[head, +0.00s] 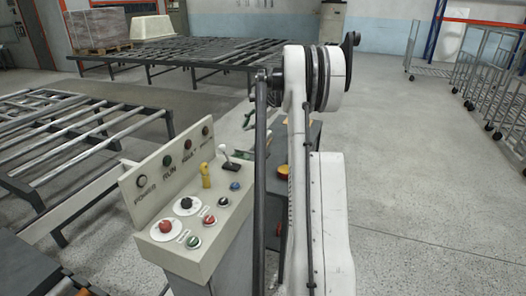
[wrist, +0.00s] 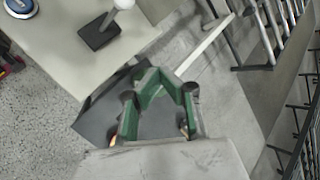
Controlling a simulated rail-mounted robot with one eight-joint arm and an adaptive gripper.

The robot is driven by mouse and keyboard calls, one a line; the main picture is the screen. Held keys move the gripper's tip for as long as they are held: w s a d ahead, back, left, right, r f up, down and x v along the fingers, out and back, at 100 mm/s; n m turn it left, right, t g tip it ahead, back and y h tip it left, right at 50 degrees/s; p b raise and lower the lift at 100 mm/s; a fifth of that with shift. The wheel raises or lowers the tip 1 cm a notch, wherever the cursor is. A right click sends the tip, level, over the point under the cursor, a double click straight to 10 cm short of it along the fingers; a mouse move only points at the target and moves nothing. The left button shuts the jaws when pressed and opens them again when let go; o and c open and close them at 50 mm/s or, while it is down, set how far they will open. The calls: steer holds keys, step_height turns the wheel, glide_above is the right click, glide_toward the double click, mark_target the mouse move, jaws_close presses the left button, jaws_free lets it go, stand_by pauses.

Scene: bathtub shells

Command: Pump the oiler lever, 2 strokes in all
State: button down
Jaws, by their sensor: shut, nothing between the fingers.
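A lever with a white knob on a black base stands on the console's top, in the head view (head: 225,153) and at the top of the wrist view (wrist: 101,31). I cannot tell whether it is the oiler lever; no label shows on it. My gripper (wrist: 166,80), with green fingers, is shut and empty beyond the console's edge, apart from this lever. In the head view, a bit of green from my gripper (head: 248,118) shows behind my arm, which hides the rest.
The console (head: 210,222) carries a yellow switch (head: 206,175), red, green, black and blue buttons, and lamps on its upright panel. A light rod (wrist: 207,45) runs beyond my fingertips. Conveyor frames (head: 75,130) stand left and behind; open floor (head: 420,170) lies right, with wire carts (head: 495,70).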

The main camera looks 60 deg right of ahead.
steer(key=m, duration=0.2)
glide_above(265, 153)
step_height(265, 153, down, 3)
steer(key=shift+a+f+t+p, duration=0.2)
steer(key=shift+t+p, duration=0.1)
steer(key=shift+p, duration=0.1)
steer(key=shift+f, duration=0.1)
steer(key=shift+f+b, duration=1.9)
steer(key=shift+f, duration=2.4)
steer(key=shift+f+b, duration=0.45)
